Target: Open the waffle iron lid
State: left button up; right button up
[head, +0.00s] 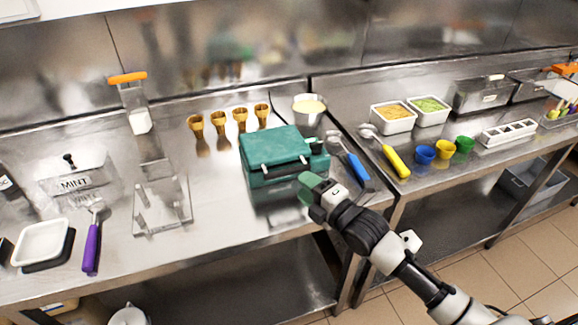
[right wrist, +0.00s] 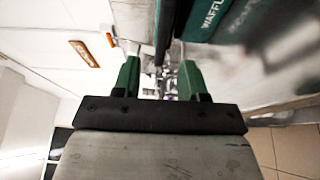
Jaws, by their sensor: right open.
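The teal waffle iron (head: 275,150) sits on the steel counter with its lid down. A teal part of the waffle iron (right wrist: 205,20) with lettering shows at the top of that view. My left gripper is not in view.
Gold cones (head: 218,122) stand at the back left. A clear stand (head: 162,205) is on the left. The counter just in front of the iron is clear.

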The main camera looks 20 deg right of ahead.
aim_at(290, 174)
jog(key=x, duration=0.3)
jog(key=p+x, duration=0.1)
jog(key=x, duration=0.2)
jog(key=shift+w+d, duration=0.2)
jog(key=shift+w+a+f, duration=0.1)
jog(key=shift+w+a, duration=0.2)
jog(key=shift+w, duration=0.1)
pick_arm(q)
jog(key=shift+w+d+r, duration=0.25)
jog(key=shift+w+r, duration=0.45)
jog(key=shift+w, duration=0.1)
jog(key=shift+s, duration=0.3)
pick_arm(e)
grip_shut()
